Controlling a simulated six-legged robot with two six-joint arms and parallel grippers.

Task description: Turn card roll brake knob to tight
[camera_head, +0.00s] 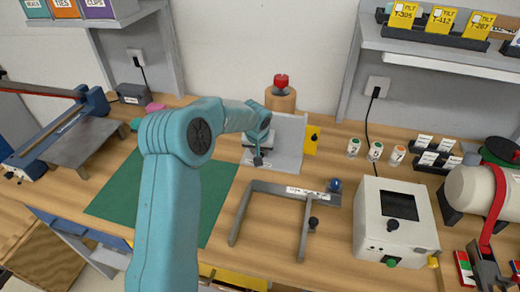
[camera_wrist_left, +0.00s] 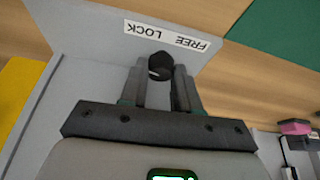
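My left gripper (camera_wrist_left: 158,72) has its two fingers on either side of a small black knob (camera_wrist_left: 159,63), with little or no gap showing. The knob is beside a white label reading FREE and LOCK, upside down in the left wrist view. In the head view, my left gripper (camera_head: 258,160) is at the grey angled bracket (camera_head: 290,140) behind the green mat; the knob there is mostly hidden. I see no label reading tight, and cannot tell whether this knob belongs to a card roll. My right gripper is not in view.
A grey frame (camera_head: 268,187) with a blue ball and black knob lies in front. A white box (camera_head: 393,222) and a strapped white cylinder (camera_head: 470,190) stand right. A red-topped post (camera_head: 281,95) stands behind the bracket. The green mat (camera_head: 125,190) is bare.

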